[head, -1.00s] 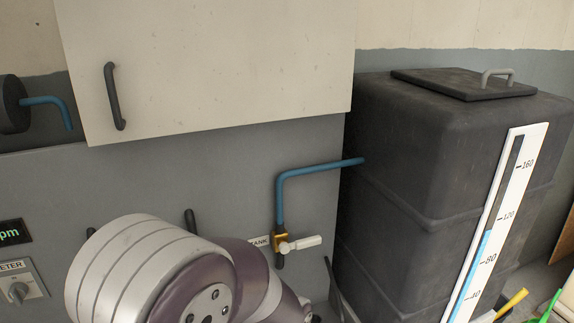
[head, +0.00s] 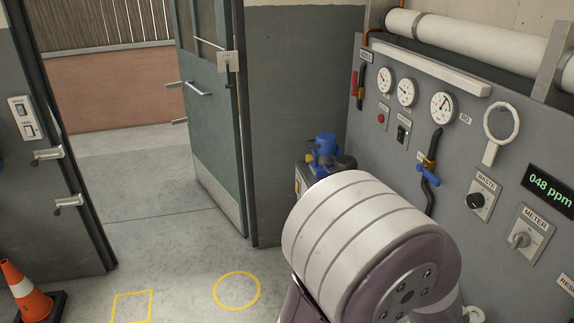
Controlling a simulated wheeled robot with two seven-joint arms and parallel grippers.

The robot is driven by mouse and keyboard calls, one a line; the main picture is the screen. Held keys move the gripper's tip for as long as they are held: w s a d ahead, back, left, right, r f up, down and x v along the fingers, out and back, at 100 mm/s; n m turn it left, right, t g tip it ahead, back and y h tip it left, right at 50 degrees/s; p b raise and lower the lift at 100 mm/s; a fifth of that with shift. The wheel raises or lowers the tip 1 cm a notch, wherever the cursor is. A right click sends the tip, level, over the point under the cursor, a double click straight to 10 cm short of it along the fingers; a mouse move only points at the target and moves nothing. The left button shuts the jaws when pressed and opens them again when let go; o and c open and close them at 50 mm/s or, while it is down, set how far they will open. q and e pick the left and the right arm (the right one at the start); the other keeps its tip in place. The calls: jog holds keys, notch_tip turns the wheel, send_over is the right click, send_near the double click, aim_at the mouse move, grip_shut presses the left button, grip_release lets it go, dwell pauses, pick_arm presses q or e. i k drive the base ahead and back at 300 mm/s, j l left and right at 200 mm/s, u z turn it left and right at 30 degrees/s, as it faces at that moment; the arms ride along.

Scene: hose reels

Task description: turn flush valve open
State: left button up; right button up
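A grey panel (head: 480,110) stands on the right in the head view. A valve with a blue handle (head: 430,174) sits on a dark pipe below the right gauge. A red-handled part (head: 354,83) is at the panel's left edge, on another dark pipe. I cannot read a flush label on either, so I cannot tell which is the flush valve. One of my arms, white and purple, fills the lower middle and hides the lower left of the panel. Neither of my grippers shows.
The panel also holds several gauges (head: 442,107), a WASTE knob (head: 476,201), a METER switch (head: 520,240) and a display (head: 551,190) reading 048 ppm. A door (head: 210,110) stands open at the back. A traffic cone (head: 24,293) is at lower left. Floor before the doorway is clear.

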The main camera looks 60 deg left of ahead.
aim_at(428, 174)
jog(key=u, duration=1.25)
jog(key=i+j+z, duration=1)
jog(key=j, duration=0.4)
